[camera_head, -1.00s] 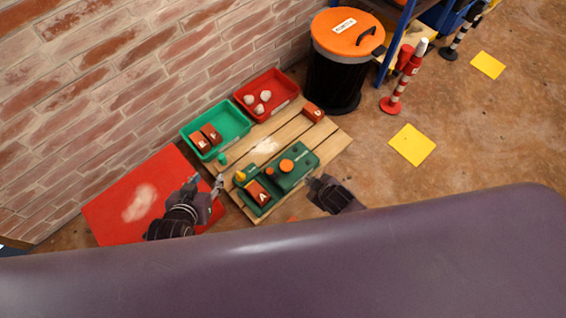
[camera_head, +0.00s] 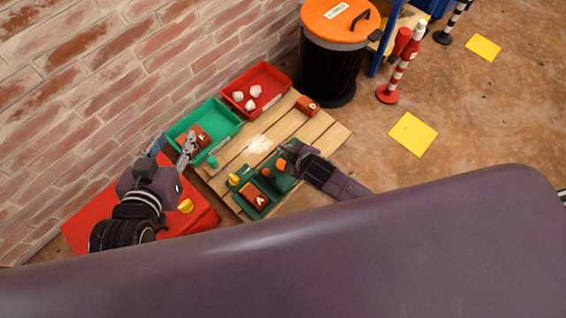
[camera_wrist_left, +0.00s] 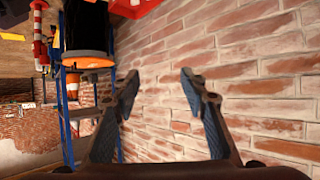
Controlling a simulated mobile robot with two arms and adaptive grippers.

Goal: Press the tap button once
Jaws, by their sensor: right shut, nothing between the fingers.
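A green device (camera_head: 243,206) lies on the wooden pallet in the head view. It carries a red brick marked A (camera_head: 254,195), a yellow knob (camera_head: 233,180), a small orange knob (camera_head: 266,172) and a round orange button (camera_head: 281,164). My right gripper (camera_head: 287,152) is shut and empty over the device's far right part, close by the orange button. It hides that part, and I cannot tell whether it touches the button. My left gripper (camera_head: 184,150) is at the near left edge of the green tray. Its fingers stand apart and empty in the left wrist view (camera_wrist_left: 158,98).
A black bin (camera_head: 328,75) stands behind. The brick wall (camera_head: 120,90) is close on the left.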

